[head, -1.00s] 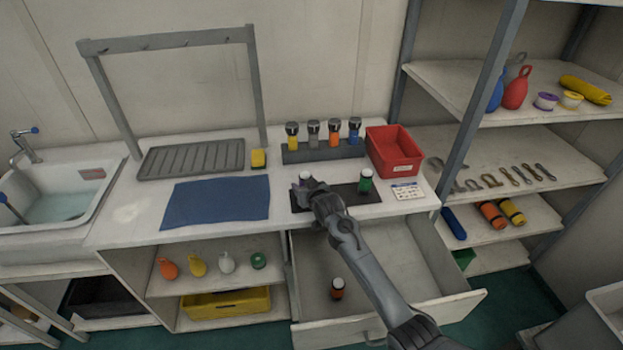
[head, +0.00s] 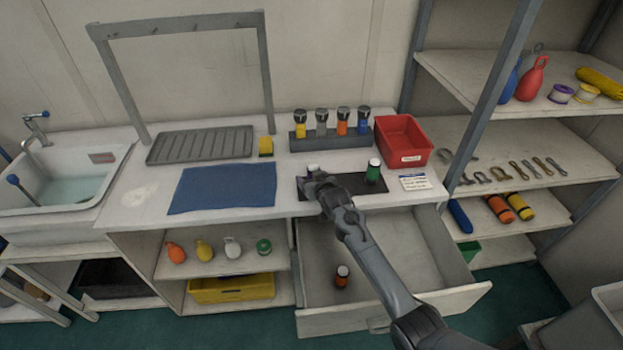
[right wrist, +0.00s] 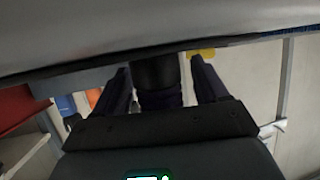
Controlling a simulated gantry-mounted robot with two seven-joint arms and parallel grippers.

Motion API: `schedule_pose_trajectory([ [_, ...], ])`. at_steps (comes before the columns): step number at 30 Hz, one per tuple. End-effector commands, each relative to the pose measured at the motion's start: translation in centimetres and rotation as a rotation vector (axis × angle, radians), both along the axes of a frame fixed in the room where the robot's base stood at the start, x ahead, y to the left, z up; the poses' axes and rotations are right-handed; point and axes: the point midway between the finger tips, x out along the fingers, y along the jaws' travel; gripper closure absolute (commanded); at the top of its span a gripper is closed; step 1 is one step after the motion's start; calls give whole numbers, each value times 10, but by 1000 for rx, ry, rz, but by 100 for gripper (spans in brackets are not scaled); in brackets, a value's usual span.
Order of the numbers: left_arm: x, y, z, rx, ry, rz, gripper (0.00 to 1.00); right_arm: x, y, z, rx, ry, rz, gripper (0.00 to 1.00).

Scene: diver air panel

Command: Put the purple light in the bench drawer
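The purple light (head: 313,168) stands on the dark mat (head: 345,198) at the bench's front edge; only its pale top shows in the head view, its body hidden by my right gripper. My right gripper (head: 317,179) is at the light, on its near side. In the right wrist view its two fingers (right wrist: 160,82) are apart on either side of a dark cylinder (right wrist: 157,92), seemingly the light, with a narrow gap visible. The bench drawer (head: 385,262) is pulled open below and holds one orange-red light (head: 342,275). My left gripper is not in view.
A green light (head: 374,171) stands right of my gripper on the same mat. Behind are a rack (head: 332,137) of several lights and a red bin (head: 402,143). A blue cloth (head: 222,188) lies left. Most of the drawer floor is clear.

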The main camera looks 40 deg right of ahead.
Motion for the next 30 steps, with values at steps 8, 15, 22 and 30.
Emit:
schedule_pose_trajectory([
  [8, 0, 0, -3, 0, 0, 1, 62, 0, 0, -1, 0, -1, 0, 27],
  [15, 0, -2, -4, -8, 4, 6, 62, -12, 4, 7, -1, -1, 1, 27],
  [22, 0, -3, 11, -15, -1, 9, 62, -46, 19, 20, -1, -1, 1, 27],
  [30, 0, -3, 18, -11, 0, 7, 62, -81, 29, 33, 0, 0, 0, 27],
])
